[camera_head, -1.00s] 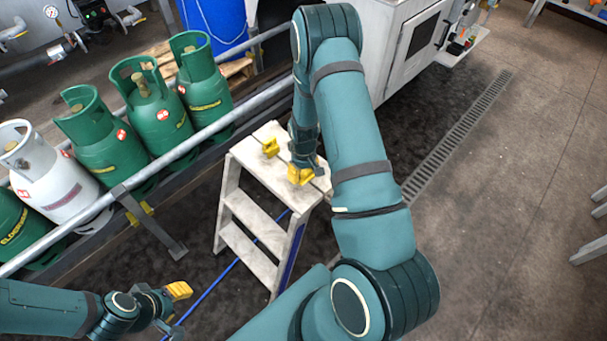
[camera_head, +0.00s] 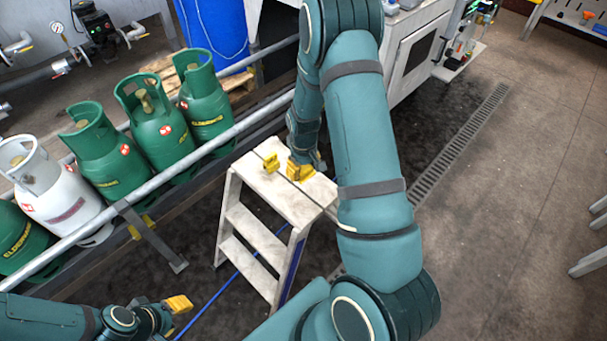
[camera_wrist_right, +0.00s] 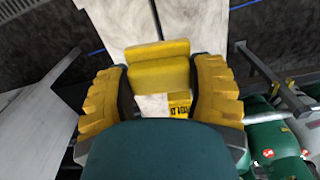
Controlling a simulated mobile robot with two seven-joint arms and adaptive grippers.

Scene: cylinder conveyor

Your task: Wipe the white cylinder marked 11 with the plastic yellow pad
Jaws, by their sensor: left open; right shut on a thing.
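The white cylinder (camera_head: 62,195) stands in the row at the left of the head view; its number is too small to read. My right gripper (camera_head: 301,170) is low over the step stool's top. A second yellow item (camera_head: 271,162) lies on the stool top. My left gripper (camera_head: 174,312) is open at the lower left, in front of the stool and apart from the cylinders.
Several green cylinders (camera_head: 160,130) stand either side of the white one behind a grey rail (camera_head: 165,178). The white step stool (camera_head: 250,178) stands in the middle. A blue drum (camera_head: 212,30) is behind.

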